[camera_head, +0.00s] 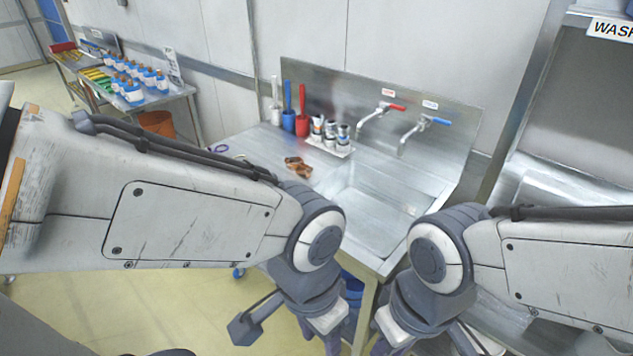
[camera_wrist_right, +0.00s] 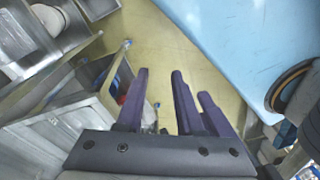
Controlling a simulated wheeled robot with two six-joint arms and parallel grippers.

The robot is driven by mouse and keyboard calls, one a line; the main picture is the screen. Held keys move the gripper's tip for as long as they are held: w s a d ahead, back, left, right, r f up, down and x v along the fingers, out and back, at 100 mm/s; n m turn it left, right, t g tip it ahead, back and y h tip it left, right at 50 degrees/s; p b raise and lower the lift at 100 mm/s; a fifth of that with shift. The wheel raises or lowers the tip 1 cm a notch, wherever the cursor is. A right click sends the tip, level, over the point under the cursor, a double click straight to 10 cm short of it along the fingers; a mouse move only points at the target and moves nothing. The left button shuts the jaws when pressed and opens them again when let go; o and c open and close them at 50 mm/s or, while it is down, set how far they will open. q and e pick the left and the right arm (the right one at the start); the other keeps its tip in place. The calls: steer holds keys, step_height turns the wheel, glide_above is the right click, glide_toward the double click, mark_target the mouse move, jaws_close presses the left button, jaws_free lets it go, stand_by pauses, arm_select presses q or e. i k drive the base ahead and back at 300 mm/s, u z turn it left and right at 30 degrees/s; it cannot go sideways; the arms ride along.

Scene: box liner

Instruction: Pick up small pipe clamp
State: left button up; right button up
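I cannot make out a small pipe clamp for certain. A small purple ring (camera_head: 217,148) lies on the left end of the metal sink counter (camera_head: 255,146), too small to identify. A crumpled brown item (camera_head: 298,167) lies on the counter left of the basin. My left gripper (camera_head: 288,336) hangs low in front of the counter, its fingers apart and nothing seen between them. My right gripper (camera_wrist_right: 157,100) points down over the floor, its purple fingers apart and empty; in the head view its fingers are mostly cut off by the lower edge.
The counter has a sink basin (camera_head: 375,210), a red tap (camera_head: 380,110) and a blue tap (camera_head: 425,125). Several containers (camera_head: 330,135) and brushes (camera_head: 288,110) stand at its back. A side table (camera_head: 170,97) with blue bottles stands at the back left.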

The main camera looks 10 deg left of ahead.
mark_target(306, 169)
steer(key=k, duration=0.6)
steer(key=u, duration=0.95)
steer(key=i, duration=0.95)
steer(key=u, duration=1.05)
steer(key=i, duration=1.6)
steer(key=z, duration=0.3)
steer(key=i, duration=0.95)
steer(key=z, duration=1.5)
steer(key=i, duration=0.7)
steer(key=z, duration=0.75)
